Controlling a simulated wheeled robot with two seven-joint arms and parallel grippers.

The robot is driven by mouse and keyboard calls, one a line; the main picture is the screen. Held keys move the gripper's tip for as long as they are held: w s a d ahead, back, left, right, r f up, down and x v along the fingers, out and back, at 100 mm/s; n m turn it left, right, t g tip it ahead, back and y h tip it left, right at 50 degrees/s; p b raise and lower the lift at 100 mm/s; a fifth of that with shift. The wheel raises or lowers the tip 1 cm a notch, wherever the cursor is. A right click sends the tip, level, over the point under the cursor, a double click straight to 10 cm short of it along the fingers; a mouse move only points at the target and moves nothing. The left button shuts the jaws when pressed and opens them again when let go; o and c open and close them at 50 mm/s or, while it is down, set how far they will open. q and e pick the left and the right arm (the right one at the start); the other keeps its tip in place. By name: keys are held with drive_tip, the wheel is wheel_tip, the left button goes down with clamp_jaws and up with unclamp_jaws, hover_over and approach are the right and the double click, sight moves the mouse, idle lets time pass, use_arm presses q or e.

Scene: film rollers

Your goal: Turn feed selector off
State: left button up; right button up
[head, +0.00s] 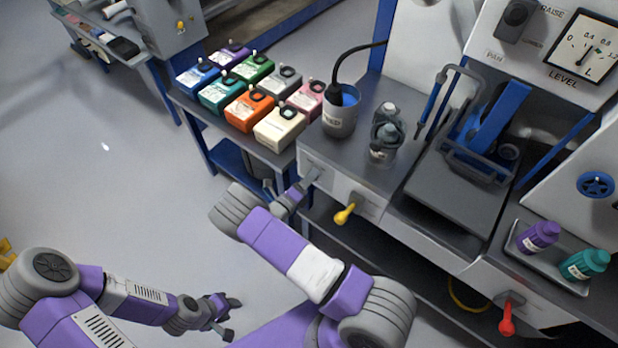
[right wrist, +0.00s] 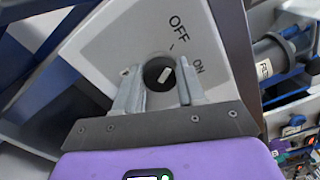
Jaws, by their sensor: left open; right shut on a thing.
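The feed selector (right wrist: 150,70) is a round dark knob with a pale pointer bar, set in a light panel (right wrist: 115,40) marked OFF and ON. The bar slants up and right, closer to the ON side than to the OFF tick. My right gripper (right wrist: 159,80) has a finger on either side of the knob and is shut on it. In the head view my right gripper (head: 310,182) is at the machine's front face, where the knob itself is hard to make out. My left gripper (head: 229,317) is open and empty over the floor.
A yellow-handled valve (head: 345,213) sits just right of my right gripper, and a red-handled one (head: 507,318) farther right. Several coloured boxes (head: 252,108) stand on the side bench. Open floor (head: 110,190) lies at the left.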

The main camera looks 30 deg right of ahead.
idle(0.4)
drive_tip(key=o, duration=1.1)
drive_tip(key=shift+c, duration=0.2)
drive_tip(key=p+v, duration=0.1)
drive_tip(key=v, duration=0.6)
drive_tip(key=shift+s+a, duration=0.15)
drive_tip(key=shift+a, duration=0.1)
